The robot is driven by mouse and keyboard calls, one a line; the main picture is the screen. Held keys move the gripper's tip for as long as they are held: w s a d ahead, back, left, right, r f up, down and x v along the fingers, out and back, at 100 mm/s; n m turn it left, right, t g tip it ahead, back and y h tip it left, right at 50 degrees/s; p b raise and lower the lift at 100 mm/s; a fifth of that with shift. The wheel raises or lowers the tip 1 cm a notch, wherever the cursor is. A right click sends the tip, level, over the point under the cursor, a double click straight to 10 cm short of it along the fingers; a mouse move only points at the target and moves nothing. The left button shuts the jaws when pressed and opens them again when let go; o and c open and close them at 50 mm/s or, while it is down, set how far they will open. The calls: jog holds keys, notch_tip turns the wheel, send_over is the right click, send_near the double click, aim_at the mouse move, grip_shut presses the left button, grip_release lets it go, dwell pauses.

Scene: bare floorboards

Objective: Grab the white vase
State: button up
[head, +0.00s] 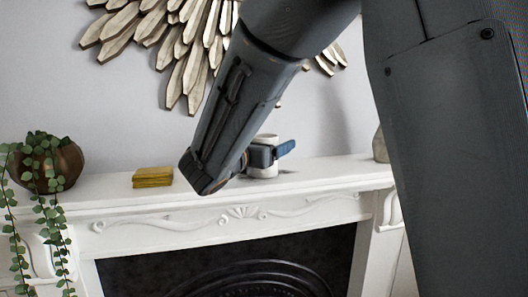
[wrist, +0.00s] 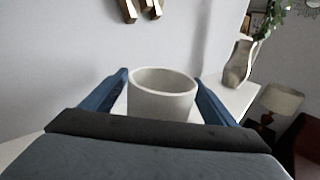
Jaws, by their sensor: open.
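The white vase (head: 266,170) stands upright on the white mantelpiece in the head view. My arm and gripper (head: 276,152) hide much of it, and only its top and lower part show. In the wrist view the white vase (wrist: 160,103) is a plain round vessel with an open rim. My gripper (wrist: 162,78) is open, with one blue finger on each side of the vase. A narrow gap seems to show at each finger. The vase's base is hidden behind the gripper body.
The mantelpiece (head: 220,192) sits above a dark fireplace. A yellow block (head: 153,177) and a potted trailing plant (head: 70,163) stand to the left. A beige vase with greenery (wrist: 239,64) stands farther along the shelf. A sunburst decoration (head: 190,45) hangs on the wall behind.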

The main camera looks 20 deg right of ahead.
jog(key=shift+w+d, duration=0.25)
jog(key=shift+c, duration=0.3)
jog(key=c, duration=1.1)
jog(key=shift+c, duration=0.9)
jog(key=shift+r, duration=0.1)
